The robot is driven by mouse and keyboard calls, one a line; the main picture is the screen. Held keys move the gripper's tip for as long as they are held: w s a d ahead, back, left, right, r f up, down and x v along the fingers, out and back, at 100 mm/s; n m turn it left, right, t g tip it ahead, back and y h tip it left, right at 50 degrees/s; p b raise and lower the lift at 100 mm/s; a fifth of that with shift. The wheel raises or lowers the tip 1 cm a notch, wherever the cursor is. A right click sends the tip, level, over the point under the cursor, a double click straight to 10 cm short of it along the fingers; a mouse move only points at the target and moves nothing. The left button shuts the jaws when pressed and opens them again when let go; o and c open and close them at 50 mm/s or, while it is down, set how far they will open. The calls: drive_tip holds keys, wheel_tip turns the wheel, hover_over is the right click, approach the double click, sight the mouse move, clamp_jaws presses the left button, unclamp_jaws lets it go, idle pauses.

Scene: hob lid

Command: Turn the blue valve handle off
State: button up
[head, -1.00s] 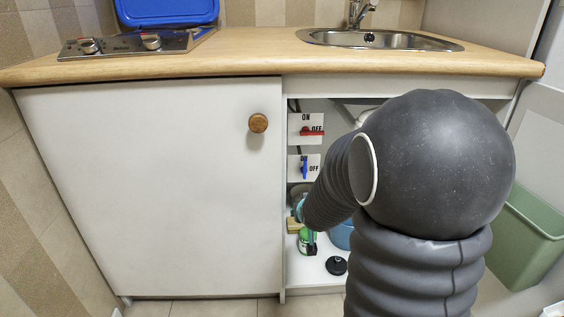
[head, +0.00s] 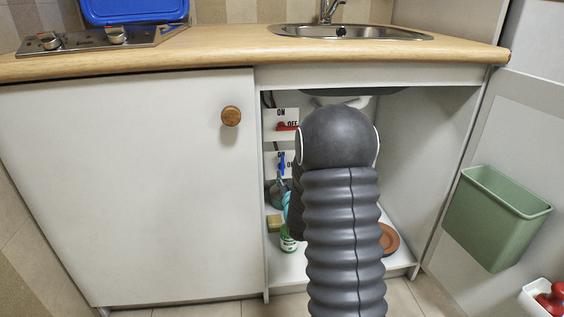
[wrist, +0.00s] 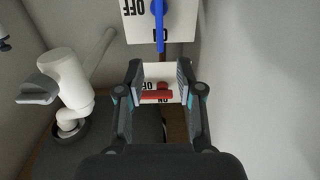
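The blue valve handle (head: 282,163) is on a white ON/OFF plate inside the open cupboard, below the red valve. It stands upright, in line with the ON label and away from OFF. In the wrist view, which is upside down, the blue handle (wrist: 158,24) is at the top, beyond my fingertips. My gripper (wrist: 160,80) is open and empty there. The red handle (wrist: 157,95) shows through the gap between the fingers, lying crosswise; I cannot tell how far behind them it is. In the head view my arm hides most of the gripper.
The cupboard's closed white door (head: 140,190) borders the opening on the left. A green-labelled container (head: 288,240) and a yellowish block (head: 274,223) stand below the valves. A white drain pipe (wrist: 72,80) is beside the gripper. A green bin (head: 497,217) hangs at right.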

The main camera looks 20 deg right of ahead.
sight(283, 162)
drive_tip(key=x, duration=1)
drive_tip(key=shift+w, duration=0.2)
clamp_jaws()
